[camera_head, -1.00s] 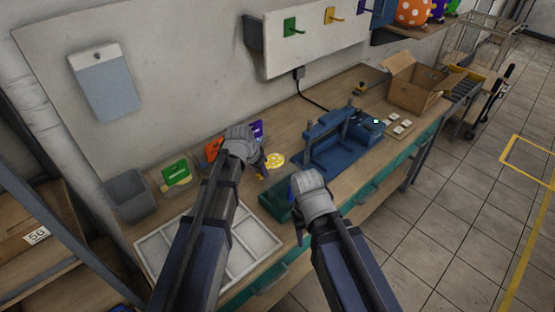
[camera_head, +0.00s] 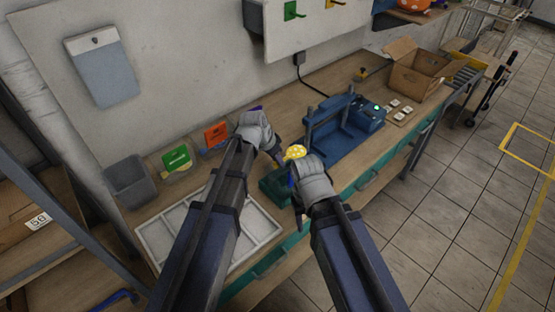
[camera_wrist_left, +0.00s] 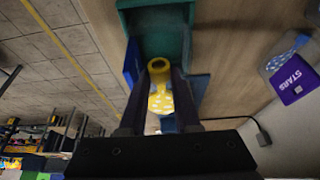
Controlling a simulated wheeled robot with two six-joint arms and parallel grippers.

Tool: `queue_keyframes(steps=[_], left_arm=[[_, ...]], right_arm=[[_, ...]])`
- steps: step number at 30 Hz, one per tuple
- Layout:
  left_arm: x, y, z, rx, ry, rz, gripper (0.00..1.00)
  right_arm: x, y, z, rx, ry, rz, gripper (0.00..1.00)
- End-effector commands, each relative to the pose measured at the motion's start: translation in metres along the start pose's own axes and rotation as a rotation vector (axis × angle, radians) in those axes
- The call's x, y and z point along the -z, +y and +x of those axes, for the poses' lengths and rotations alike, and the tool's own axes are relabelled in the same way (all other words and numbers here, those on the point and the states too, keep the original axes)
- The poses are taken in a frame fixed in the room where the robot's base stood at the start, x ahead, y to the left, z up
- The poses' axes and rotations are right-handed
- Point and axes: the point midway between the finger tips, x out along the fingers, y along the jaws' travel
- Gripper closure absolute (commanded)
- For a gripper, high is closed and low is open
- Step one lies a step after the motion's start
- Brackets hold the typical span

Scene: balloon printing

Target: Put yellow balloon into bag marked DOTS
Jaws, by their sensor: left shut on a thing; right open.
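The yellow balloon (camera_head: 295,151) has pale dots. My left gripper (camera_head: 280,158) is shut on it, and in the left wrist view the balloon (camera_wrist_left: 160,103) shows between the fingers, with its open neck ring towards the teal holder. My right gripper (camera_head: 294,200) is open, just below the balloon beside the green holder (camera_head: 272,186). Bags with a green label (camera_head: 177,157) and an orange label (camera_head: 215,134) stand at the back of the bench. A purple label (camera_wrist_left: 293,82) reads STARS in the wrist view. I cannot read DOTS on any label.
A blue press (camera_head: 335,135) stands right of my grippers. A white divided tray (camera_head: 160,238) lies at the front left, with a grey bin (camera_head: 130,182) behind it. An open cardboard box (camera_head: 420,72) is at the far right.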

Motion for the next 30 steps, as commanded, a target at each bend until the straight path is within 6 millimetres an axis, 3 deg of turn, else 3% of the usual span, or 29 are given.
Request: queue_keyframes(steps=[1, 18, 30], left_arm=[[-0.005, 0.000, 0.011, 0.000, 0.000, 0.000, 1.00], [-0.028, 0.000, 0.068, 0.000, 0.000, -0.001, 1.00], [-0.030, 0.000, 0.072, 0.000, 0.000, -0.001, 1.00]], right_arm=[[0.001, -0.001, 0.012, 0.000, 0.000, 0.000, 0.50], [0.004, -0.007, 0.073, 0.000, 0.000, 0.002, 0.50], [0.005, -0.007, 0.078, 0.000, 0.000, 0.002, 0.50]])
